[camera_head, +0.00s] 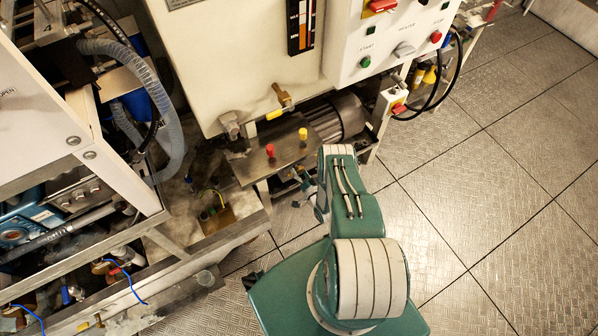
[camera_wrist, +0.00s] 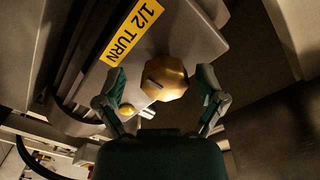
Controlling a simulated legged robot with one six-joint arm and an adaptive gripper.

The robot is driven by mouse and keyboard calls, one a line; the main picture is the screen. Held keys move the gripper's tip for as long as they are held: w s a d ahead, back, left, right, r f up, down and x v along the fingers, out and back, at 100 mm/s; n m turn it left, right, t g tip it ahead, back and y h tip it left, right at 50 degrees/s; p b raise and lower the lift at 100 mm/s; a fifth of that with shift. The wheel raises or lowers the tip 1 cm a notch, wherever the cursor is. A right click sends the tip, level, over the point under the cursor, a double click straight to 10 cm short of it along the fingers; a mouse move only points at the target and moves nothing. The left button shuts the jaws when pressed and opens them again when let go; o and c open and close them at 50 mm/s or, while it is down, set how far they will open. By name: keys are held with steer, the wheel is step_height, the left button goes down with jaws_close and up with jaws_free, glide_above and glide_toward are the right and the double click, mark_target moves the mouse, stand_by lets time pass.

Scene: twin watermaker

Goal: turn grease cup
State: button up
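The grease cup (camera_wrist: 167,84) is a faceted brass cap with a dark slot mark on its face, in the middle of the wrist view. A yellow label reading "1/2 TURN" (camera_wrist: 135,32) is beside it at the upper left. My gripper (camera_wrist: 160,78) is open, with one green-tipped finger on each side of the cup. A gap shows between each finger and the cup. In the head view my arm reaches toward the machine's low front, and I cannot make out the cup there.
A metal plate with a red knob (camera_head: 270,150) and a yellow knob (camera_head: 303,134) is close to my arm. A motor (camera_head: 340,117) and a white control box (camera_head: 392,35) are behind. A white-framed unit (camera_head: 75,130) stands at left. The tiled floor (camera_head: 480,190) at right is clear.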

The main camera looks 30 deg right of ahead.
steer(key=shift+w+r, duration=0.1)
steer(key=s, duration=0.7)
steer(key=shift+s, duration=0.25)
steer(key=shift+d, duration=0.1)
